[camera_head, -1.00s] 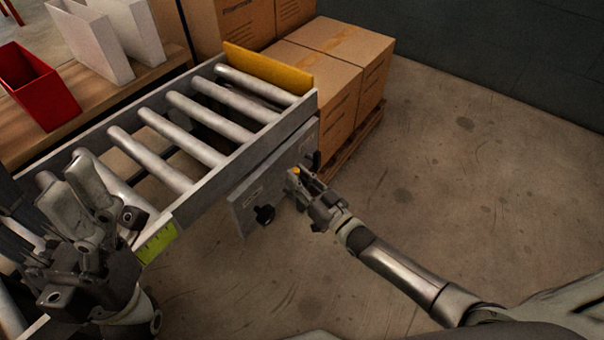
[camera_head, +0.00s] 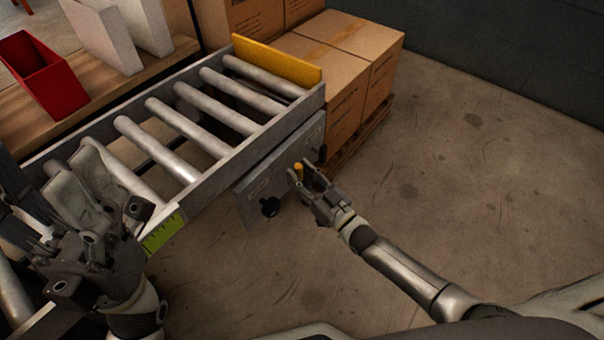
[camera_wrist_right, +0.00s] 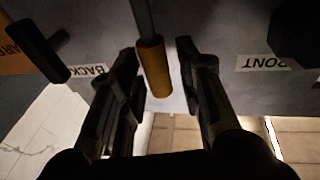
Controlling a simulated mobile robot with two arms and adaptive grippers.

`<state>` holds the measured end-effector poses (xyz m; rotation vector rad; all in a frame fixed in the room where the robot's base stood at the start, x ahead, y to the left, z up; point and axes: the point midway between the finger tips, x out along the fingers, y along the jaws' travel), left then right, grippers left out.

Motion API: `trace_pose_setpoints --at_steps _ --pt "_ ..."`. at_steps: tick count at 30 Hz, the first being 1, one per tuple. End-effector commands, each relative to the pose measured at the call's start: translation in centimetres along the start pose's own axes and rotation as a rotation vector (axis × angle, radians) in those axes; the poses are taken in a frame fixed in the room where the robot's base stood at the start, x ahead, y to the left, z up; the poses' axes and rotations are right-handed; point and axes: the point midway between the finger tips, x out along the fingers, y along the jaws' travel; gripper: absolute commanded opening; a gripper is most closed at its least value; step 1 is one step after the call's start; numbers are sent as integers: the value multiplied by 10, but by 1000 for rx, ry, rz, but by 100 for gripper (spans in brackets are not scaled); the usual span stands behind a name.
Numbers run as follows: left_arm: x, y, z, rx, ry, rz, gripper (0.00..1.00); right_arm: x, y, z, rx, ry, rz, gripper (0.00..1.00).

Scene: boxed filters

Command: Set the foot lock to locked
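A lever with an orange-yellow grip (camera_head: 299,168) sits on the grey side panel (camera_head: 250,190) of the roller conveyor; I take it as the foot lock, though no label on it is readable. In the right wrist view the grip (camera_wrist_right: 154,68) hangs from a metal rod between my right fingers. My right gripper (camera_head: 309,174) is open around it, with visible gaps at both sides in the wrist view (camera_wrist_right: 158,70). My left gripper (camera_head: 82,180) is over the near conveyor, away from the panel; its finger opening is unclear.
Black knobs, one near (camera_head: 270,207) and one far (camera_head: 322,154), flank the lever. Upside-down labels read BACK (camera_wrist_right: 86,71) and partly FRONT (camera_wrist_right: 263,63). Cardboard boxes (camera_head: 345,45) stand on a pallet behind. A red bin (camera_head: 45,75) is at left. The floor at right is clear.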

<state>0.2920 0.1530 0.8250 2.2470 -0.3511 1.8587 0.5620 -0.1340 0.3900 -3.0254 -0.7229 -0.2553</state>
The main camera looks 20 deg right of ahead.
Motion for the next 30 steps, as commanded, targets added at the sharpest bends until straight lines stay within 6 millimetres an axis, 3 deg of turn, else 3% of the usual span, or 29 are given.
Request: trace_pose_setpoints --at_steps 9,14,30 --pt "1 0 1 2 6 0 69 0 1 -1 2 1 2 41" --pt "1 0 2 1 4 0 69 -10 1 0 2 -1 2 41" --pt "0 0 1 0 1 2 69 -106 0 0 2 -3 1 41"
